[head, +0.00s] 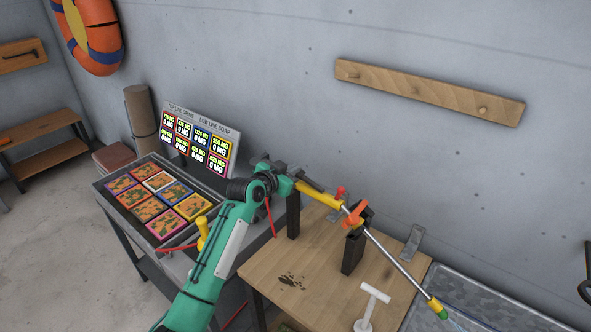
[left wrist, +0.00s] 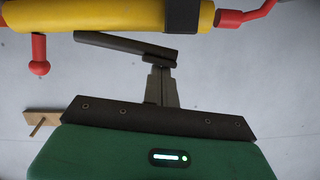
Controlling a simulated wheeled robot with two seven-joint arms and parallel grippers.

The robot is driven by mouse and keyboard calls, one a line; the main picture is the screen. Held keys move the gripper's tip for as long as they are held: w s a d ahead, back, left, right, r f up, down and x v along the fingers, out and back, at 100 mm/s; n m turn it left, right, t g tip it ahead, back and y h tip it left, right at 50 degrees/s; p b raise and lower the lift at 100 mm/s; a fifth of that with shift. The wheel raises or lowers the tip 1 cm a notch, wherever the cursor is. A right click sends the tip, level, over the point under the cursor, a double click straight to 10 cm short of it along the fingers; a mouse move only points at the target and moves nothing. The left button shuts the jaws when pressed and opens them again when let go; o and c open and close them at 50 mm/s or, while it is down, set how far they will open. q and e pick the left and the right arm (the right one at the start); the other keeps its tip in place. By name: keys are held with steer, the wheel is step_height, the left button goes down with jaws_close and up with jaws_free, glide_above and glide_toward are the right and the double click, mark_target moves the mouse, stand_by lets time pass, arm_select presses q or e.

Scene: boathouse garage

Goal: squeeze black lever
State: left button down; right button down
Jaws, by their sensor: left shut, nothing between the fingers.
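A yellow-barrelled tool (head: 318,192) with a long metal rod lies across two black stands over the wooden bench. Its yellow barrel (left wrist: 100,15) crosses the top of the left wrist view, with a black band and a red knob (left wrist: 39,62). A dark, slanting bar, which looks like the black lever (left wrist: 112,43), lies just below the barrel there. My left gripper (head: 283,168) is at the barrel's left end. Its fingers (left wrist: 160,75) are shut and empty, close to the bar; I cannot tell whether they touch it. My right gripper is out of view.
A metal cart (head: 112,208) with coloured packs and a price sign (head: 200,139) stands left of the wooden bench (head: 265,262). A white T-shaped handle (head: 375,293) is at the bench front, a galvanized tub (head: 440,275) at right. A peg rail (head: 430,92) is on the wall.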

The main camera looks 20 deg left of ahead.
arm_select(q)
steer(key=shift+a+f+n, duration=0.25)
steer(key=shift+f+n, duration=0.05)
steer(key=shift+f, duration=0.35)
steer(key=shift+w+r, duration=0.1)
steer(key=shift+r, duration=0.05)
steer(key=shift+d, duration=0.1)
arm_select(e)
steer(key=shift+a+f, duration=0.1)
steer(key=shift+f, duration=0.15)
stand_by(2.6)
